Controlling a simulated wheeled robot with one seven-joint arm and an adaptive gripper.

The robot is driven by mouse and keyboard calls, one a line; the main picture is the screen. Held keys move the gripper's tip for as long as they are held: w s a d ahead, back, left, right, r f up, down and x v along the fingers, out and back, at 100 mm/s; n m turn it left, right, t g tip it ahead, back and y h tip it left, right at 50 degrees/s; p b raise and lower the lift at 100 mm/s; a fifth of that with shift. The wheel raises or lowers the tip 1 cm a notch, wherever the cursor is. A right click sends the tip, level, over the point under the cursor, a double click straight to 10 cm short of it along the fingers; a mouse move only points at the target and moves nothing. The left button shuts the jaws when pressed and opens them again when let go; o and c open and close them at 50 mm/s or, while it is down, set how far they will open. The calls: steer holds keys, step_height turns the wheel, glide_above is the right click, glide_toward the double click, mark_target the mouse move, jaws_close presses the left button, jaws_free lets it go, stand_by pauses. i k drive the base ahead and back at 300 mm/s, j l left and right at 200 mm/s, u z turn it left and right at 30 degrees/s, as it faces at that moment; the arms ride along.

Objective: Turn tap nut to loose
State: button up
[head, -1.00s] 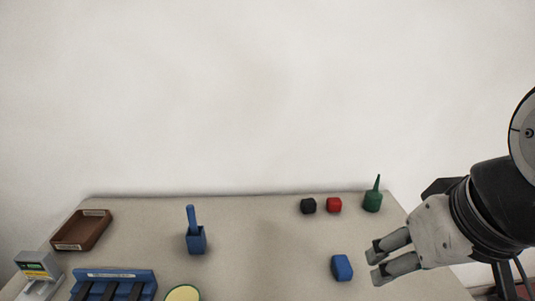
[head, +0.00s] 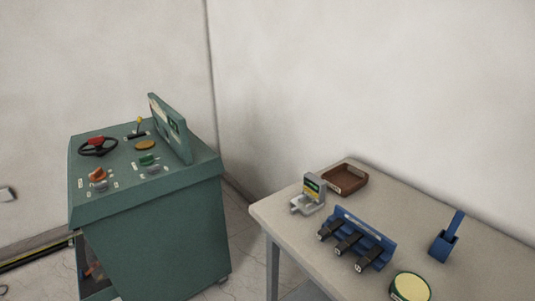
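I cannot pick out a part that is clearly the tap nut. A green console (head: 145,205) stands at the left of the head view. On its top are a black handwheel (head: 98,147) with a red centre, an orange knob (head: 97,175), a green knob (head: 149,160), a flat orange-yellow disc (head: 145,145) and a lever (head: 139,126) with a yellow tip. A raised panel (head: 171,130) stands at its right side. The small labels are too small to read. My gripper is not in view.
A table (head: 285,218) at the right holds a brown tray (head: 345,180), a grey labelled device (head: 312,192), a blue rack (head: 367,228) with black-handled pieces, a blue holder (head: 444,245) and a round yellow item (head: 411,288). Floor shows between console and table.

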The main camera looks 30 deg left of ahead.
mark_target(82, 275)
steer(key=u, duration=1.9)
steer(key=i+j, duration=0.25)
steer(key=i+j+u, duration=0.1)
steer(key=i+j, duration=0.35)
steer(key=j, duration=0.25)
steer(key=i+j, duration=0.5)
steer(key=j, duration=0.2)
steer(key=i+j+u, duration=0.15)
steer(key=i+j, duration=0.35)
steer(key=j, duration=0.15)
